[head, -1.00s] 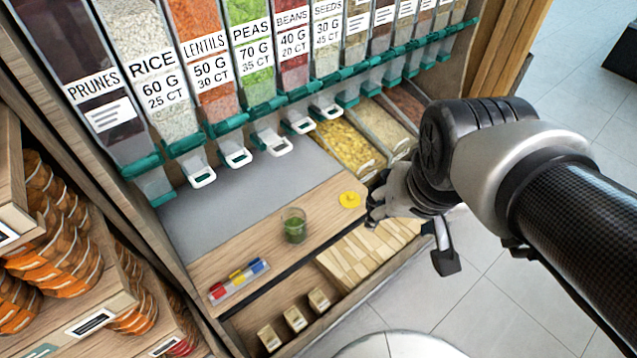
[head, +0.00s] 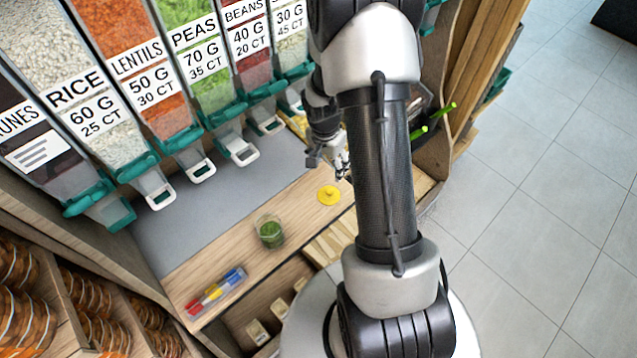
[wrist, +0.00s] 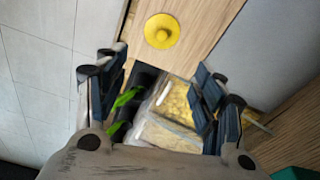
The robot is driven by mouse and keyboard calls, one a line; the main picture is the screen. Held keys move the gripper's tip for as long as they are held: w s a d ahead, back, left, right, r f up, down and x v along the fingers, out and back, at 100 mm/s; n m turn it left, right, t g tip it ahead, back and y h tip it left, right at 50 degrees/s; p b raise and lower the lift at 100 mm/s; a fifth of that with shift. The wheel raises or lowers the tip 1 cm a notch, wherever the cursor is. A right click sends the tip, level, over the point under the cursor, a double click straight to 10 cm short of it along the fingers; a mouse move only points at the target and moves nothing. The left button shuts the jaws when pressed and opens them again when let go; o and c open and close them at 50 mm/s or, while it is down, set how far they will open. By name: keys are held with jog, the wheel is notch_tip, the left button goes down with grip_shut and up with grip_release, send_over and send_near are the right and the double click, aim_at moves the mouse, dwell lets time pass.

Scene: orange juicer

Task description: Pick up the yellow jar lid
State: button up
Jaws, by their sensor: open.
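The yellow jar lid (head: 329,194) lies flat on the wooden counter strip (head: 300,212), knob up, right of a glass jar (head: 270,232) with green contents. It also shows at the top of the wrist view (wrist: 162,31), beyond my fingertips. My gripper (head: 338,160) is just behind the lid in the head view, apart from it, and partly hidden by my arm. In the wrist view my gripper (wrist: 155,85) is open with nothing held, its fingers spread wide.
Labelled dispensers with teal spouts (head: 236,145) hang along the back over a grey surface (head: 200,210). A strip of red, yellow and blue pieces (head: 215,292) lies at the counter's front left. Green-handled items (head: 432,118) stick up right of my arm.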

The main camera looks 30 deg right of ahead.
jog(key=b, duration=0.4)
send_over(329, 192)
notch_tip(329, 192, down, 11)
jog(key=shift+s+f, duration=0.15)
jog(key=shift+f, duration=0.05)
jog(key=f+b, duration=0.1)
jog(key=f, duration=0.4)
jog(key=shift+w+f+b, duration=0.15)
jog(key=shift+w+b, duration=0.05)
jog(key=shift+b, duration=0.15)
jog(key=shift+c, duration=0.5)
jog(key=shift+a, duration=0.1)
jog(key=c, duration=1.1)
jog(key=shift+s, duration=0.1)
